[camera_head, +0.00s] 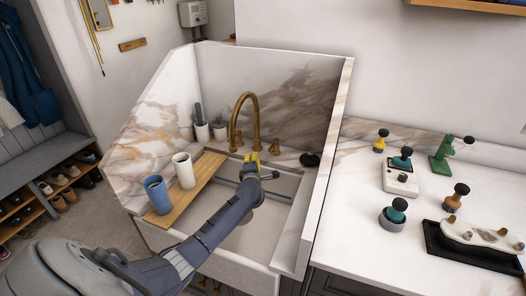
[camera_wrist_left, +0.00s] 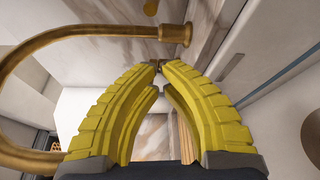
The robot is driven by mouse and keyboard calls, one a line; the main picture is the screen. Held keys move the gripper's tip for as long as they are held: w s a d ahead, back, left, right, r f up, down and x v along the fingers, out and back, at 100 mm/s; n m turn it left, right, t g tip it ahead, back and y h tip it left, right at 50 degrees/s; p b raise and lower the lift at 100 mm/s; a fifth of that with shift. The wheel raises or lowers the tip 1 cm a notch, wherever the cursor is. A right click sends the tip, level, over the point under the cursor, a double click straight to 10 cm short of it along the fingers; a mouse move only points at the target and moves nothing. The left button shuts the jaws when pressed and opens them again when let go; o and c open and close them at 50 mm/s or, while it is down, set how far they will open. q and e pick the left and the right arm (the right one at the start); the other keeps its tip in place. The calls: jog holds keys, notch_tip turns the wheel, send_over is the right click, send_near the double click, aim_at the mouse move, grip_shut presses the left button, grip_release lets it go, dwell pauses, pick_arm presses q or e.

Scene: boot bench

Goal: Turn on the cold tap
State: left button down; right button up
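A brass tap with an arched spout (camera_head: 247,112) stands at the back of the sink. One small brass handle (camera_head: 234,146) is left of its base and another (camera_head: 275,148) is right of it; I see no hot or cold marks. My left gripper (camera_head: 253,158) reaches over the basin to just in front of the spout, between the handles. In the left wrist view its yellow fingers (camera_wrist_left: 159,66) curve together at the tips, with nothing clearly held. The brass spout (camera_wrist_left: 70,38) arches close by on the left and top there. My right gripper is not in view.
A wooden board (camera_head: 190,188) across the sink's left side carries a blue cup (camera_head: 157,195) and a white cup (camera_head: 184,170). Marble splash walls (camera_head: 318,160) enclose the sink. A dark round object (camera_head: 310,160) sits at its back right corner. Brushes and trays stand on the right counter (camera_head: 360,235).

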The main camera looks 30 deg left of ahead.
pick_arm(q)
jog(key=w, duration=0.6)
jog(key=shift+w+d+r, duration=0.2)
jog(key=shift+w+d, duration=0.05)
dwell(0.4)
jog(key=shift+d, duration=0.9)
